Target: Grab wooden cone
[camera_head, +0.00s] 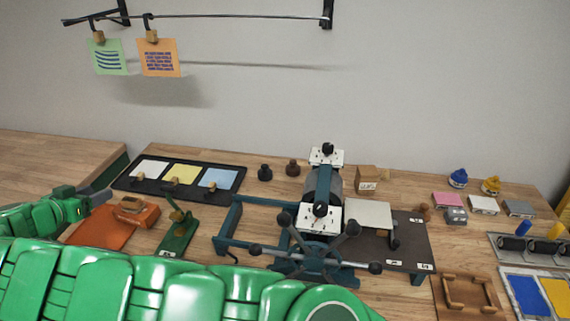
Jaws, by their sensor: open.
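I cannot make out a clear wooden cone. A small reddish-brown piece (424,212) sits at the back right edge of the press bed; it is too small to tell its shape. A small dark brown piece (293,167) stands by the wall, left of the press, beside a black one (265,173). My gripper (102,197) is at the left, with its grey fingers pointing right, open and empty. It is above the table near the orange board, well apart from both brown pieces.
A blue-framed press (318,258) with a spoked wheel fills the middle. A black tray (235,184) with three sheets lies behind my gripper. A green stand (178,236) and an orange board (95,231) are near it. A wooden frame (467,306) lies right.

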